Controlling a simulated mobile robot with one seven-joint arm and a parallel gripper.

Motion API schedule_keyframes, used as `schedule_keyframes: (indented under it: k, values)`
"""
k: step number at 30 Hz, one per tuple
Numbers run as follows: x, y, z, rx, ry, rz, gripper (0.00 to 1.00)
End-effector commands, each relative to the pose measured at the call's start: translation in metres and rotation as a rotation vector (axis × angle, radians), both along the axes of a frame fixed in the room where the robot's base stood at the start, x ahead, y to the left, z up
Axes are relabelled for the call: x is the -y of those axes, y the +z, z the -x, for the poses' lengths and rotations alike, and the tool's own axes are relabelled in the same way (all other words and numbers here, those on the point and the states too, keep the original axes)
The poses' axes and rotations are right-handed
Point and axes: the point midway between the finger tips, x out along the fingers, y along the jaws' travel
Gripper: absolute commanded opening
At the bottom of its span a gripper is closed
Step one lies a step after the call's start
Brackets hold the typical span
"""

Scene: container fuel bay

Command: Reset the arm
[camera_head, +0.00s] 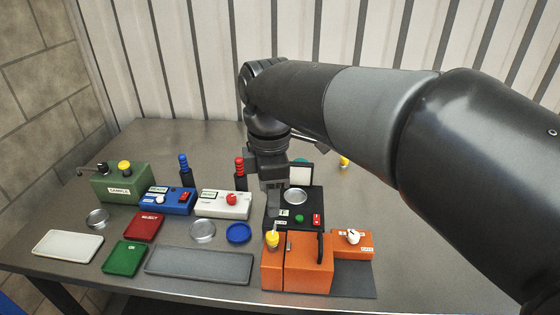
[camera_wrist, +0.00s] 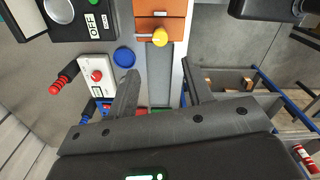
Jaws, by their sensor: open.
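My gripper (camera_head: 275,208) points down over the bench, beside the black device (camera_head: 309,215) with a round metal plate and green and red buttons. In the wrist view its two fingers (camera_wrist: 159,72) are apart with nothing held between them. The yellow knob (camera_head: 272,239) on the orange box (camera_head: 308,263) is just in front of the gripper in the head view. In the wrist view the yellow knob (camera_wrist: 160,38) shows beyond the gap between the fingers. My arm reaches in from the right, and hides part of the bench behind it.
A green box (camera_head: 121,186), a blue box (camera_head: 166,201) and a white box (camera_head: 225,204) with a red button stand at left. Red (camera_head: 144,227), green (camera_head: 125,258) and grey (camera_head: 199,266) trays lie in front. A small orange box (camera_head: 352,245) is at right. The bench's back left is clear.

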Motion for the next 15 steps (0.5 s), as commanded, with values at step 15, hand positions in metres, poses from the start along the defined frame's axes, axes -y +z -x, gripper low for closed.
schedule_keyframes:
  k: [15]
  values:
    - [0.112,-0.007,0.032,0.191,-0.81,-0.123,0.46]
